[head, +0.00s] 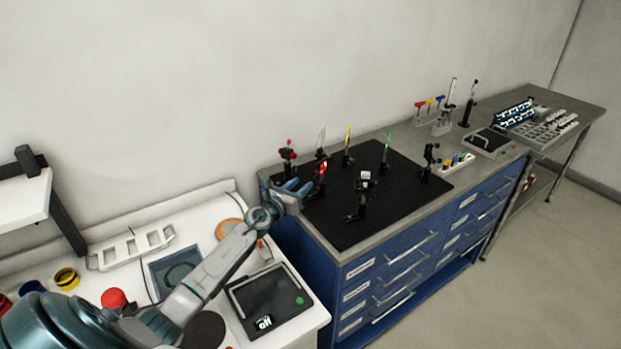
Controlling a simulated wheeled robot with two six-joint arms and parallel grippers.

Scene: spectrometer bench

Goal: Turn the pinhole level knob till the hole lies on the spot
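A black optical breadboard (400,215) lies on the blue-drawer bench and carries several small post mounts. One mount (321,172) near its left end glows red. A mount with a white top (364,190) stands nearer the front edge. The mounts are too small here to tell which has the pinhole and level knob, or where hole and spot lie. My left gripper (297,187) is at the breadboard's left end, close to the red-lit mount. Its two blue fingers look apart with nothing between them; I cannot tell whether they touch a mount. My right gripper is not in view.
A mount with red knobs (288,155) stands just behind my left gripper. A white side bench (290,335) with a dark panel (268,300) lies under my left arm. A grey table with racks (545,130) is at the far right. The floor at right is clear.

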